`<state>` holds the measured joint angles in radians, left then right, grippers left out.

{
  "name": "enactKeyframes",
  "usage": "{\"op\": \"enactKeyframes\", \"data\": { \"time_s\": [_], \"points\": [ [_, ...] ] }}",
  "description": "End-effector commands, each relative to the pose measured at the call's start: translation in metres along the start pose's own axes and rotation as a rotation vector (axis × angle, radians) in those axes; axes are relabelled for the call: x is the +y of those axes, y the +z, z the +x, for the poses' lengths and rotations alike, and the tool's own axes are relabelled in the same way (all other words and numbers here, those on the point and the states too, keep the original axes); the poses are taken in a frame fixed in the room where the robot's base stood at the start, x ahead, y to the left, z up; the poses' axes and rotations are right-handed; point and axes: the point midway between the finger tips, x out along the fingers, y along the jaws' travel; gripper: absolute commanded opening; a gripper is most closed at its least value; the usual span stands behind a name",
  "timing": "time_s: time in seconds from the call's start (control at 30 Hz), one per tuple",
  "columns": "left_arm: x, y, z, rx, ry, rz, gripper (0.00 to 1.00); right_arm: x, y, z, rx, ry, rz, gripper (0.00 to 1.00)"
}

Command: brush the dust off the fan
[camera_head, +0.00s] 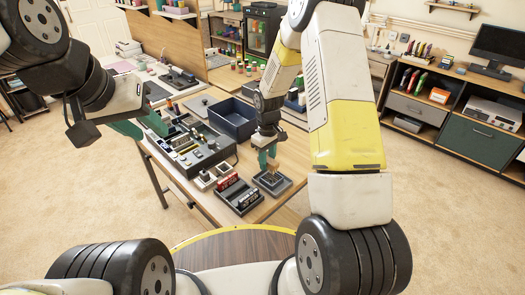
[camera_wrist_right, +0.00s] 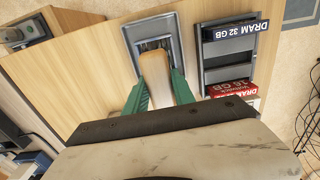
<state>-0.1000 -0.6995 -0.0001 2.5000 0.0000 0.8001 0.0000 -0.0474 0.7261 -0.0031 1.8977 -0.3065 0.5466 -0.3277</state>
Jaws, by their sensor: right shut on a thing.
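My right gripper (camera_head: 268,158) is shut on a brush and points down at the near corner of the table. The brush has a pale wooden handle (camera_wrist_right: 154,68) between the green fingers in the right wrist view. The fan (camera_head: 272,184) is a dark grey square unit lying on the table directly under the brush. It also shows in the right wrist view (camera_wrist_right: 140,32), partly hidden by the brush. The brush tip is over the fan; I cannot tell if it touches. My left gripper (camera_head: 141,127) is open and empty, above the table's left edge.
A rack with DRAM boxes (camera_head: 238,195) stands just left of the fan. A grey control box (camera_head: 205,153) and a dark blue bin (camera_head: 232,118) stand further back on the table (camera_wrist_right: 90,65). The table's front edge is close to the fan.

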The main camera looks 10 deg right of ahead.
Motion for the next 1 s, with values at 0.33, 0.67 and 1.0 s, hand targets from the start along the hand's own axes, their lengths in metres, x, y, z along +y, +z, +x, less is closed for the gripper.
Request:
{"op": "enactKeyframes", "data": {
  "time_s": [0.33,0.67,1.0],
  "points": [
    [0.000,0.000,0.000,0.001,0.000,0.000,0.36,-0.005,-0.004,-0.033,0.002,0.002,0.003,0.00],
    [0.000,0.000,0.000,0.001,0.000,0.000,0.36,-0.007,-0.005,-0.044,0.000,0.001,0.003,0.00],
    [0.000,0.000,0.000,0.001,0.000,0.000,0.36,-0.007,-0.004,-0.043,0.000,0.001,0.003,0.00]
  ]
}}
